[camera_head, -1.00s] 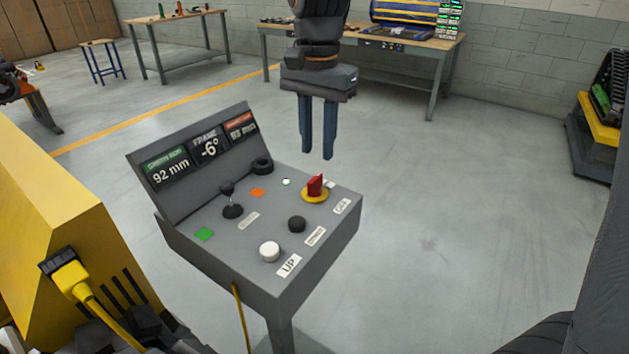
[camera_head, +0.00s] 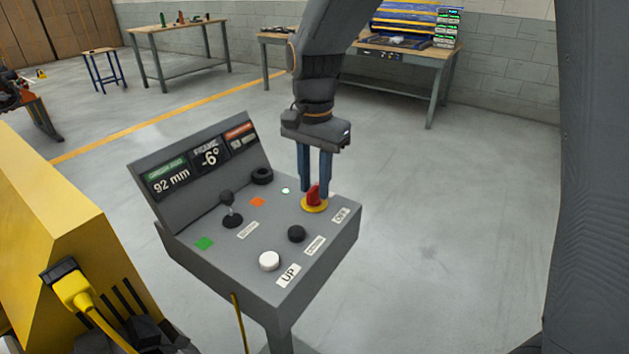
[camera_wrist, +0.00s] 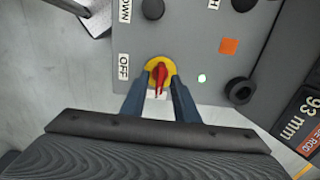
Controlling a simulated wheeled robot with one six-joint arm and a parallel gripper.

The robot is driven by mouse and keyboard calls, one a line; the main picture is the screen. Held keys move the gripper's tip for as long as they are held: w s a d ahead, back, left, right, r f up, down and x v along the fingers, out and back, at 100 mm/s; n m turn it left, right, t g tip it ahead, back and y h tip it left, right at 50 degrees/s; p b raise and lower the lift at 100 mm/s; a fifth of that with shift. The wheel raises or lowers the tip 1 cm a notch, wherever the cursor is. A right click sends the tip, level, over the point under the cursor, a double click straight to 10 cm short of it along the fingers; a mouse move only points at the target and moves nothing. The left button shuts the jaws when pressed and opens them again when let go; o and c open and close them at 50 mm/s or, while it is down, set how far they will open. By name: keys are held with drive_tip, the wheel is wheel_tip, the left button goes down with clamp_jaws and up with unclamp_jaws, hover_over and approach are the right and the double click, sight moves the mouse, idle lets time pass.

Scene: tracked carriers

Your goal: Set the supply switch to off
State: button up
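The supply switch is a red rotary handle (camera_head: 313,194) on a yellow round base (camera_head: 314,206), on the top face of the grey control console (camera_head: 335,233). An OFF label (camera_head: 340,215) is beside it. My gripper (camera_head: 314,190) points down over the switch, its two blue fingers on either side of the red handle. In the wrist view the red handle (camera_wrist: 160,76) lies between the open fingertips (camera_wrist: 158,84), with a gap on each side. A white label below the switch there is partly hidden.
The console also carries a joystick (camera_head: 231,212), a black knob (camera_head: 296,233), a white button (camera_head: 269,261), a black ring-shaped knob (camera_head: 262,176) and a display panel (camera_head: 208,157). A yellow machine (camera_head: 45,215) stands at left. The floor at right is clear.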

clamp_jaws()
drive_tip(key=shift+r+n+p, duration=0.1)
drive_tip(key=shift+n+p, duration=0.2)
drive_tip(key=n+p, duration=0.2)
drive_tip(key=shift+n, duration=0.4)
drive_tip(key=n+p, duration=0.3)
drive_tip(key=n, duration=0.1)
drive_tip(key=n+p, duration=0.2)
drive_tip(key=n, duration=0.3)
drive_tip(key=shift+n, duration=0.4)
drive_tip(key=n+p, duration=0.1)
drive_tip(key=n, duration=0.3)
drive_tip(key=shift+n, duration=0.4)
